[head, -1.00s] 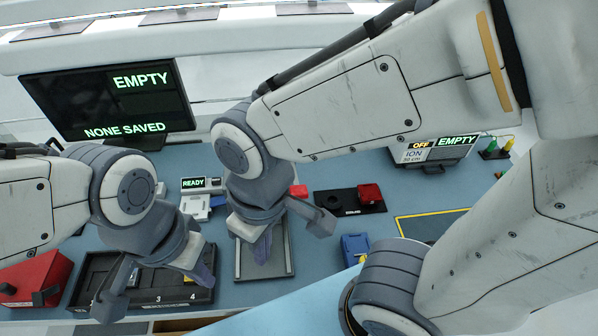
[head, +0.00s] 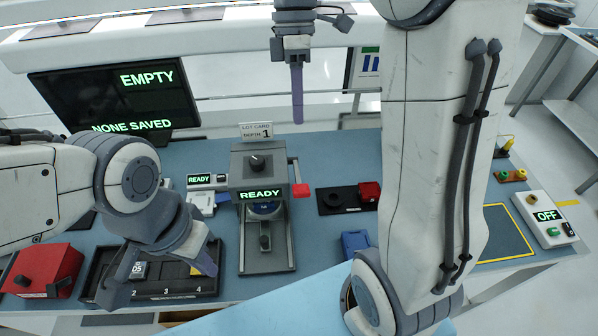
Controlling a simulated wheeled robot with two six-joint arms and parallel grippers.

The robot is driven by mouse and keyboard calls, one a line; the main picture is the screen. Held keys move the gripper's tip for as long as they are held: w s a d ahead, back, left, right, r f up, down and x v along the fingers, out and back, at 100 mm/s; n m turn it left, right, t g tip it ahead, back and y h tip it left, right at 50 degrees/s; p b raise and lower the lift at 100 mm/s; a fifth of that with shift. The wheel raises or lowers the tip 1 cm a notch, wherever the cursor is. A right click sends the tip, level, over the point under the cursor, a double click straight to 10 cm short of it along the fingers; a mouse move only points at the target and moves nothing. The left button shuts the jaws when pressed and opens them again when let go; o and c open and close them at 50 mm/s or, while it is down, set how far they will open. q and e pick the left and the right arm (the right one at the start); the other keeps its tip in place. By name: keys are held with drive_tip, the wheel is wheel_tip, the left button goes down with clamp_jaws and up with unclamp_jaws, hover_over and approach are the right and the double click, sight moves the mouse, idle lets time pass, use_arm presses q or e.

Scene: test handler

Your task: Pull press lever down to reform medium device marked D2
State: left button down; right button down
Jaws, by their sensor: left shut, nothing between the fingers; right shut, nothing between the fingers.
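My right gripper (head: 297,100) is shut and empty, pointing down above and behind the press, apart from the lever. My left gripper (head: 205,262) is shut and empty over the right end of the black tray (head: 178,298).
A red box (head: 45,270) is at left, a blue block (head: 355,243) at right. A black plate with a red block (head: 369,192) lies right of the press. A lot card (head: 255,131) reads depth 1.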

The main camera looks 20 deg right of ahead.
sight(300, 189)
drive_tip(key=shift+f, duration=0.1)
